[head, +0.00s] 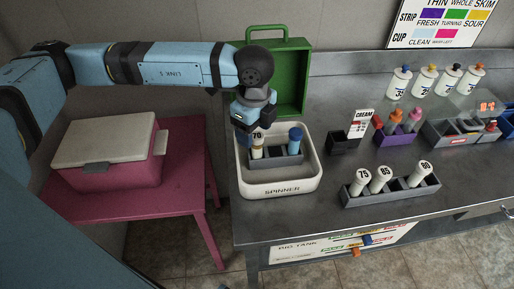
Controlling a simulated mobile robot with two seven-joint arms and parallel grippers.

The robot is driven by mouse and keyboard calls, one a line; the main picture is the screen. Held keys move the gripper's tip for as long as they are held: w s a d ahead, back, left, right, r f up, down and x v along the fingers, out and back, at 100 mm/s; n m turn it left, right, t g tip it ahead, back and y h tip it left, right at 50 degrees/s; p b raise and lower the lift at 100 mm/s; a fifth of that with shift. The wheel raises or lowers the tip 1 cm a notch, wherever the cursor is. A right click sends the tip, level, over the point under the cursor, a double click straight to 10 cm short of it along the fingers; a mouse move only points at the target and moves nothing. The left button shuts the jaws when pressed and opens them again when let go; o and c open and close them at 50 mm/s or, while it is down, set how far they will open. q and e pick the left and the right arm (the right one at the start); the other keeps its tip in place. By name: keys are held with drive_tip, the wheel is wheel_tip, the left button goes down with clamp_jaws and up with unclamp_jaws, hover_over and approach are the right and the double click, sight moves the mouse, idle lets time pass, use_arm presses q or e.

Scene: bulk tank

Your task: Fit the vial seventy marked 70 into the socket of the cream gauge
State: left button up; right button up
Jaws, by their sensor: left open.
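The vial marked 70 (257,149) stands in a small grey rack (277,161) inside the white tray labelled SPINNER (282,190). Its upper end is close under my left gripper (250,129), which is open and points down. The gripper partly hides the vial's top, and I cannot tell whether the fingers touch it. The cream gauge (343,143) is a dark block with a white CREAM card (361,123), to the right of the tray on the steel counter. Its socket is too small to make out. My right gripper is out of view.
A blue-capped vial (295,139) shares the rack. A purple holder (397,138) is right of the gauge. A green carrier (291,80) stands behind the tray.

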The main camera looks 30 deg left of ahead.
sight(257, 144)
use_arm(q)
drive_tip(key=f, duration=0.4)
drive_tip(key=shift+d+f, duration=0.3)
drive_tip(key=shift+f, duration=0.1)
drive_tip(key=c, duration=1)
